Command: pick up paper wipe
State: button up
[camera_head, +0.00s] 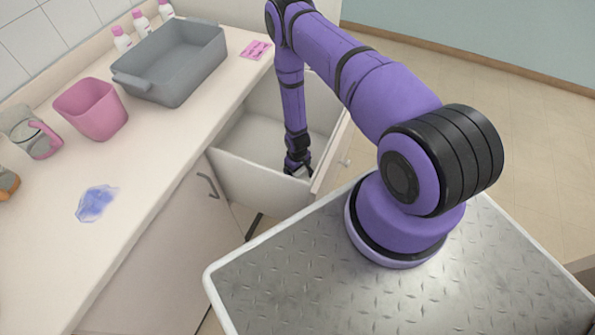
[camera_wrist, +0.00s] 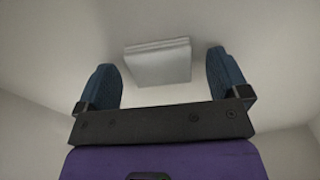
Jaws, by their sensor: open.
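The paper wipe looks like a small pale grey folded square (camera_wrist: 158,64) lying on the drawer floor in the wrist view. It shows ahead of my gripper (camera_wrist: 163,85), between the two blue fingers and apart from them. My gripper is open and empty. In the head view my gripper (camera_head: 298,172) reaches down into the open drawer (camera_head: 240,172), near its front wall. The wipe is not visible in the head view.
The drawer walls stand close around my gripper.

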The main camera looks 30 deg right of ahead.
jog(key=shift+f, duration=0.1)
jog(key=c, duration=1.1)
notch_tip(320, 180, up, 10)
dwell(0.3)
